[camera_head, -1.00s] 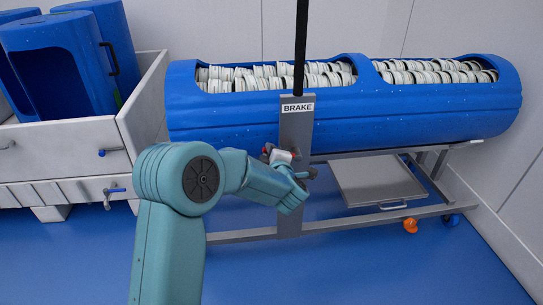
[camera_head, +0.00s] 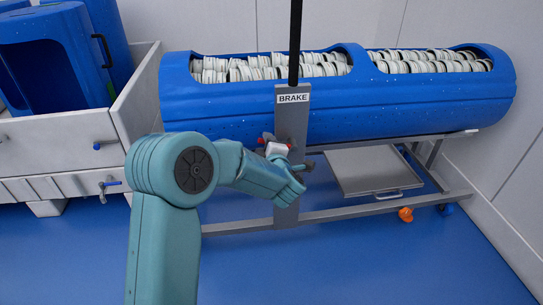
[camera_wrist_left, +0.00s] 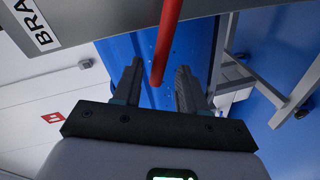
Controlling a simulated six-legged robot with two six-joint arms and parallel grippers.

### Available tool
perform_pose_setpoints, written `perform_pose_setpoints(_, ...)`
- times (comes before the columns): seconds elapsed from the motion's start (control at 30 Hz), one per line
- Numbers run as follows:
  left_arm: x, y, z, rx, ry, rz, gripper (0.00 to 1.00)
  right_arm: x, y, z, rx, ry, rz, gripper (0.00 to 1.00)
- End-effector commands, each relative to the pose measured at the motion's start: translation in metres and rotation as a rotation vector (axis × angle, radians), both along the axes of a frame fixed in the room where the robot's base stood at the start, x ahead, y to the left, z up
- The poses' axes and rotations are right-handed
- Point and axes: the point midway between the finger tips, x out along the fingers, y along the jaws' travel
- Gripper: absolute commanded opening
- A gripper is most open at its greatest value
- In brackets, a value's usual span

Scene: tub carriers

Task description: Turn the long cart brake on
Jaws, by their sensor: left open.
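The long cart (camera_head: 430,110) carries a blue tub with two openings on a grey frame. A grey post with a BRAKE label (camera_head: 292,98) stands at its near side. The red brake lever (camera_head: 264,138) is on this post, mostly hidden by my left gripper (camera_head: 278,149). In the left wrist view the red lever (camera_wrist_left: 168,38) reaches down between the fingers of my left gripper (camera_wrist_left: 157,76). These fingers are open, one on each side of the lever, and no grip shows. My right gripper is not in view.
A grey bin (camera_head: 65,133) with blue tubs stands at the left. A black pole (camera_head: 295,40) rises above the post. A grey panel (camera_head: 362,170) and an orange caster part (camera_head: 405,215) are low on the cart. Blue floor in front is clear.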

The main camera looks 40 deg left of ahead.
Motion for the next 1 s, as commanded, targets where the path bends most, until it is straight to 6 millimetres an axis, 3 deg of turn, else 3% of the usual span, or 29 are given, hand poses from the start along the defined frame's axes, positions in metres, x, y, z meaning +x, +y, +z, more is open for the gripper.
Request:
perform_pose_setpoints(0.5, -0.073, -0.100, 0.027, 0.000, -0.001, -0.005, 0.42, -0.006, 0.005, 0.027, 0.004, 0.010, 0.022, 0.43)
perform_pose_setpoints(0.7, -0.088, -0.118, 0.029, -0.001, -0.001, -0.002, 0.42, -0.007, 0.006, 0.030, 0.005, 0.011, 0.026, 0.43)
perform_pose_setpoints(1.0, -0.090, -0.121, 0.029, 0.000, -0.002, 0.000, 0.42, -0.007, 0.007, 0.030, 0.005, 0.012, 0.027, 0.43)
